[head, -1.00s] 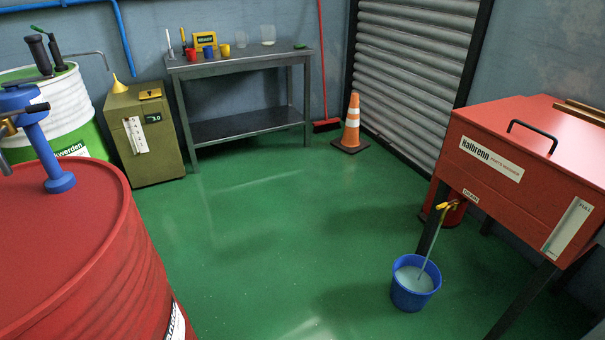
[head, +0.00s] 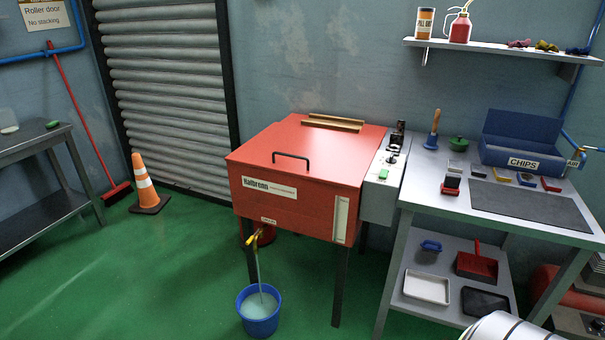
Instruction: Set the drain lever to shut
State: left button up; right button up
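The drain lever (head: 256,236) is a small yellow handle under the front left of the red Halbrenn parts washer (head: 310,172), just below its small drain label (head: 268,221). A thin stream of liquid (head: 259,270) runs from the drain down into a blue bucket (head: 260,325) on the floor. The bucket holds pale, cloudy liquid (head: 258,304). The lever is too small here to read its exact angle. Neither of my grippers shows in the head view.
A grey workbench (head: 408,245) with a blue chips bin (head: 520,150) stands right of the washer. An orange cone (head: 146,186) and a red broom (head: 83,125) are at the left by the roller door (head: 165,90).

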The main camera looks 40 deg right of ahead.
aim_at(248, 241)
jog(key=z, duration=0.9)
jog(key=i+j, duration=0.15)
jog(key=i, duration=0.35)
jog(key=i+j+z, duration=0.15)
jog(key=i, duration=0.35)
jog(key=i+j, duration=0.15)
jog(key=i, duration=0.3)
jog(key=l+z, duration=0.05)
